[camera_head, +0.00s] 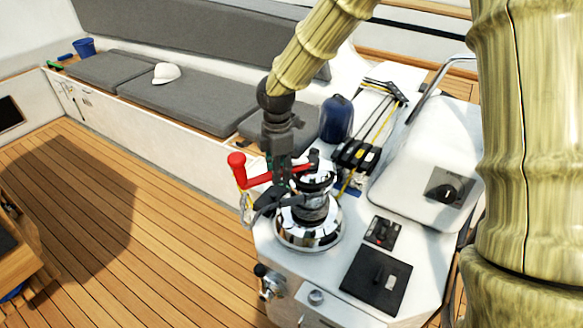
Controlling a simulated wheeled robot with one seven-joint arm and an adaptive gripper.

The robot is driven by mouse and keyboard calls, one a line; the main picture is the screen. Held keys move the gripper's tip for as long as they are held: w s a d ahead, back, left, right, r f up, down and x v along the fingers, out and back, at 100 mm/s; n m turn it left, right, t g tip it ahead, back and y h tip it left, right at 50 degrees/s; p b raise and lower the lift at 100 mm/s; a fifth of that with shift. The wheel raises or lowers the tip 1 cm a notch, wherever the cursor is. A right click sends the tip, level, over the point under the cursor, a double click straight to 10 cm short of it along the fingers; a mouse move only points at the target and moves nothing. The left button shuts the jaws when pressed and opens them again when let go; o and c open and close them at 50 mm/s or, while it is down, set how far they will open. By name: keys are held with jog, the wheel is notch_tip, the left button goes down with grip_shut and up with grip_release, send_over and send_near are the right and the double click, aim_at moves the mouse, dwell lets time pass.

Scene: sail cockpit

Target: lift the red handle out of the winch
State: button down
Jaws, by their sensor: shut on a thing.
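The red winch handle (261,179) has an upright red grip at its left end, and its arm runs right toward the top of the winch. The chrome and black winch (309,228) stands on the white console. My gripper (282,186) points down from above and is shut on the handle's arm, between the grip and the winch top. The handle's inner end is over the winch top, partly hidden by my gripper and dark parts. I cannot tell whether it sits in the socket.
A dark blue bottle-like object (336,119) and rope clutches with yellow lines (358,154) stand behind and right of the winch. A white box with a black knob (436,160) is at right. Black switch panels (377,281) lie in front. Open wooden deck (150,225) is at left.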

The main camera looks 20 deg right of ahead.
jog(key=shift+r, duration=0.2)
jog(key=shift+r+p, duration=2.4)
